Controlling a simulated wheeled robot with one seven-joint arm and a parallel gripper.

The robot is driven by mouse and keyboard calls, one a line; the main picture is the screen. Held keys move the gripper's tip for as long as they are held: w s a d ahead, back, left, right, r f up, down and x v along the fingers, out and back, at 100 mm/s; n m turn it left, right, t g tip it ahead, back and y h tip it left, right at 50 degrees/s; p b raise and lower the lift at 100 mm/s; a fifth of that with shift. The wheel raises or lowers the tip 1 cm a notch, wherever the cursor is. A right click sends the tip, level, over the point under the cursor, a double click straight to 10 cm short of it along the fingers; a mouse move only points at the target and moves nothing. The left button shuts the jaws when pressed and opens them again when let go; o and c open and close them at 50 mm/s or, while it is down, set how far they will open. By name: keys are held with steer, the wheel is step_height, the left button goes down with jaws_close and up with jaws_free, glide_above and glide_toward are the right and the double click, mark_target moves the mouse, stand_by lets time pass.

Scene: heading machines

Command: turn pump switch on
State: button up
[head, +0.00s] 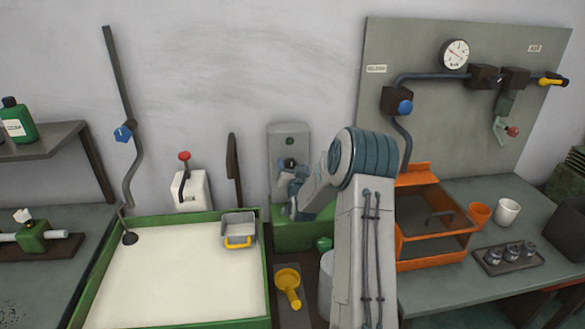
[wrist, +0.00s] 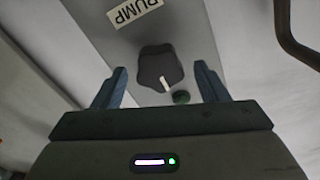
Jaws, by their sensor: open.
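The pump switch (wrist: 160,70) is a dark rotary knob with a white pointer line, on a grey panel (wrist: 205,50) under a label reading PUMP (wrist: 133,10). In the wrist view the knob sits between the two blue-grey fingers of my gripper (wrist: 160,84), with a gap on each side. The fingers are apart and hold nothing. In the head view the grey switch box (head: 288,134) is on the back wall, and my gripper (head: 288,176) is in front of it, partly hiding it. A small dark green round part (wrist: 181,97) sits beside the knob.
A green-rimmed tray (head: 170,322) with a pale bed lies left of my arm. An orange bin (head: 432,262) stands right of it. A yellow ladle (head: 288,285) lies below my gripper. A dark curved bar (wrist: 286,35) shows at the right in the wrist view.

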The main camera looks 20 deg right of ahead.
steer(key=c, duration=1)
steer(key=shift+f+b, duration=0.15)
steer(key=shift+b, duration=0.5)
steer(key=m+b, duration=0.1)
steer(key=b, duration=0.1)
steer(key=m+b, duration=0.1)
steer(key=b, duration=0.2)
steer(key=shift+d+f+m, duration=0.1)
steer(key=shift+f+m, duration=0.15)
steer(key=shift+m, duration=0.15)
steer(key=m+b, duration=0.5)
steer(key=b, duration=0.3)
steer(key=shift+b, duration=0.35)
steer(key=m+b, duration=1)
steer(key=b, duration=0.2)
steer(key=shift+d, duration=0.1)
